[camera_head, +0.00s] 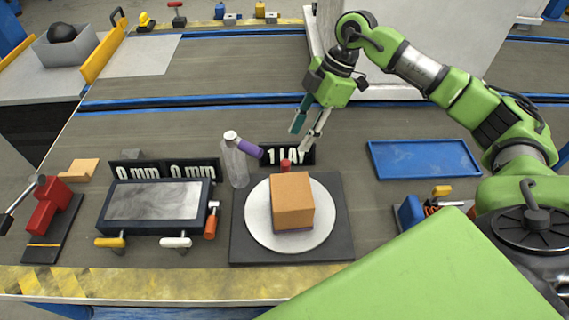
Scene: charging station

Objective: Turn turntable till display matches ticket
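The turntable (258,222) is a white round disc on a dark square base (240,250). An orange-brown box (292,200) stands on the disc. A small red part (285,165) shows at the disc's far edge. Two more black displays read "0 mm", one on the left (138,170) and one on the right (194,169). I cannot identify a ticket. My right gripper (301,139) is open and empty, above and behind the turntable near the display. My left gripper is out of view.
A clear bottle (235,165) and a purple cylinder (249,148) are left of the display. A grey-topped device (155,201) with handles and a red lever tool (48,205) are further left. A blue tray (424,159) is on the right. Yellow-black edging (180,281) runs along the front.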

